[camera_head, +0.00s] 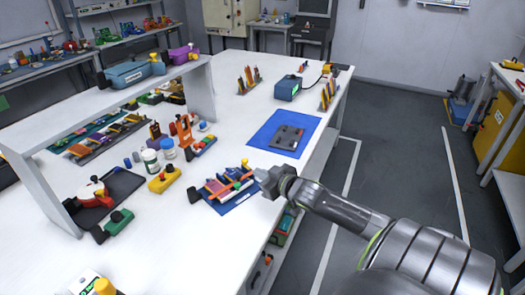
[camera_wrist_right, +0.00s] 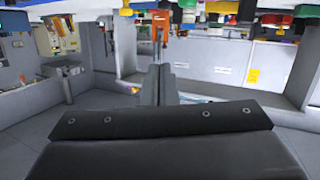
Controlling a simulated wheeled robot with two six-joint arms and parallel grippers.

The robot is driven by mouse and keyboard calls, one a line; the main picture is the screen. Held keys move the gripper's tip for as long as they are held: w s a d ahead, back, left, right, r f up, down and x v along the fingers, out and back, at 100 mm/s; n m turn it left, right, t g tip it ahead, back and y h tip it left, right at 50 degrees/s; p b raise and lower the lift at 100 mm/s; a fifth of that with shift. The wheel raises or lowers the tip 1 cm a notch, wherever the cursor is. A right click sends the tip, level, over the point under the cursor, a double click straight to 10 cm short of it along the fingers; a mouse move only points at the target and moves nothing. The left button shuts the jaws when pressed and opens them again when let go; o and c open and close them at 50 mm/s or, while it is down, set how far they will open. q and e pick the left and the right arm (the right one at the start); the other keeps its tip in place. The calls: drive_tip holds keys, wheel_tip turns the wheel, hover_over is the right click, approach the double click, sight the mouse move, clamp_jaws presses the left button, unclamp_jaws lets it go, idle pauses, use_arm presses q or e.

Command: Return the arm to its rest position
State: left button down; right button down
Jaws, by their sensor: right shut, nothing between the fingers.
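My right arm (camera_head: 340,212) reaches in from the lower right of the head view. My right gripper (camera_head: 265,178) is shut and empty, at the right edge of the white table, beside a blue tray of coloured parts. In the right wrist view the closed fingers (camera_wrist_right: 158,85) stand together at the centre with nothing between them. That view appears upside down, with the tabletop things along its top. My left gripper is not in view.
The blue tray (camera_head: 238,200) lies close to the gripper. A blue mat (camera_head: 262,132) with a grey fixture (camera_head: 286,137) lies behind it. A white shelf (camera_head: 110,108) stands over the table at left. Open floor (camera_head: 400,150) lies right of the table.

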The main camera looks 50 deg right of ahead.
drive_tip(key=shift+s+r, duration=0.1)
drive_tip(key=shift+s, duration=0.25)
drive_tip(key=shift+a, duration=0.1)
drive_tip(key=s+a+f, duration=0.1)
drive_tip(key=s+a+f+g, duration=0.1)
drive_tip(key=f, duration=0.1)
drive_tip(key=s+a+f+g, duration=0.1)
drive_tip(key=s+a+f, duration=0.1)
drive_tip(key=shift+s+m+h, duration=0.1)
drive_tip(key=shift+m+h, duration=0.2)
drive_tip(key=shift+h, duration=0.1)
drive_tip(key=s+a+f+g, duration=0.3)
drive_tip(key=s+a+g, duration=0.3)
drive_tip(key=s, duration=0.6)
drive_tip(key=s+a+f+g, duration=0.2)
drive_tip(key=s+a+g, duration=0.2)
drive_tip(key=s+a, duration=0.6)
drive_tip(key=s+d+f, duration=0.1)
drive_tip(key=d+f, duration=0.1)
drive_tip(key=f, duration=1)
drive_tip(key=s+d+f, duration=0.1)
drive_tip(key=d+f, duration=0.1)
drive_tip(key=f, duration=1.1)
drive_tip(key=s+a+f+g, duration=0.1)
drive_tip(key=s+f+g, duration=0.1)
drive_tip(key=s+f, duration=1.3)
drive_tip(key=shift+s+a+f+m+y, duration=0.15)
drive_tip(key=shift+a+f+m+y, duration=0.15)
drive_tip(key=shift+a+f+m, duration=0.1)
